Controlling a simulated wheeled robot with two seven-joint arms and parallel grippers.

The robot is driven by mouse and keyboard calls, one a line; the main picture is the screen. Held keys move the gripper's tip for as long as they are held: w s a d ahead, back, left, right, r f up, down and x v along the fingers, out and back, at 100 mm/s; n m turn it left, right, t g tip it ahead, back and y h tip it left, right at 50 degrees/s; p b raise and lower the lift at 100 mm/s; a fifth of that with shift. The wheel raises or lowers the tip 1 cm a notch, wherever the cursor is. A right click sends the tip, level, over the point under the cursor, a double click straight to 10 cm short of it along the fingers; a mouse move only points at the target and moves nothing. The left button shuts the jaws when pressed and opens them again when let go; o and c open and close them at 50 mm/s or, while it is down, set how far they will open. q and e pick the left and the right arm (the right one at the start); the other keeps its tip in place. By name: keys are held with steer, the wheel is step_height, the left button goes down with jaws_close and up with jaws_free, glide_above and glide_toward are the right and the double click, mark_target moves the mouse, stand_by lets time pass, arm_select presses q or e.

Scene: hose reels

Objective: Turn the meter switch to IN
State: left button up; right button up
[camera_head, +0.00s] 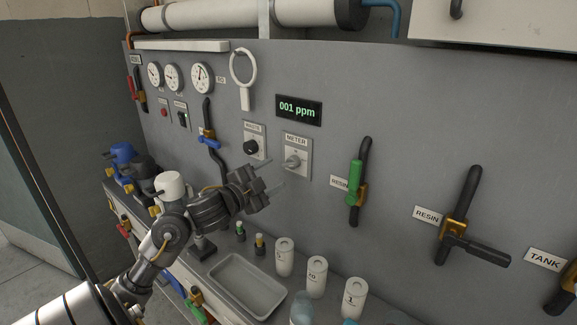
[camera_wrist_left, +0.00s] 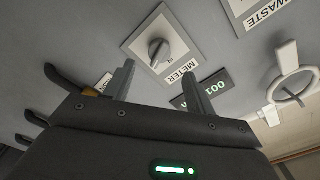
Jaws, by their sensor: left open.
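The meter switch (camera_head: 293,161) is a grey knob on a pale plate labelled METER, on the grey panel below the display reading 001 ppm (camera_head: 299,109). My left gripper (camera_head: 274,178) is open and empty, in front of the panel, just left of and below the switch in the head view. In the left wrist view the meter switch (camera_wrist_left: 158,52) shows beyond the two open fingers (camera_wrist_left: 160,88), apart from them. My right gripper is not in view.
A second switch with a black knob (camera_head: 251,147) sits left of the meter switch. A green-handled valve (camera_head: 355,183) is to the right. Below stand a grey tray (camera_head: 247,287) and white canisters (camera_head: 317,276) on the ledge.

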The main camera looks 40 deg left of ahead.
mark_target(288, 166)
arm_select(q)
steer(key=w, duration=0.7)
steer(key=shift+w+p, duration=0.25)
steer(key=shift+p, duration=0.05)
steer(key=shift+c, duration=0.2)
steer(key=c, duration=0.9)
